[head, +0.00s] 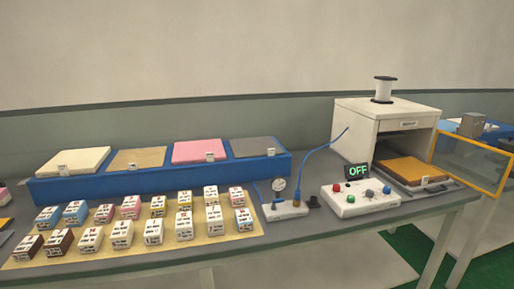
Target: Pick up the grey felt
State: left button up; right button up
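The grey felt (259,146) is a flat dark grey sheet. It lies in the rightmost compartment of a long blue tray (150,184) at the back of the table, with a small white tag at its front edge. To its left in the same tray lie a pink sheet (200,151), a tan sheet (138,158) and a cream sheet (74,161). Neither of my grippers shows in the head view.
Several small labelled boxes (184,225) stand on a beige mat in front of the tray.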

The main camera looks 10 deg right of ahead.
aim_at(255, 147)
jog(key=i+l+z, duration=0.2)
jog(key=i+z, duration=0.25)
jog(key=i+l+z, duration=0.1)
jog(key=i+z, duration=0.15)
jog(key=z, duration=0.2)
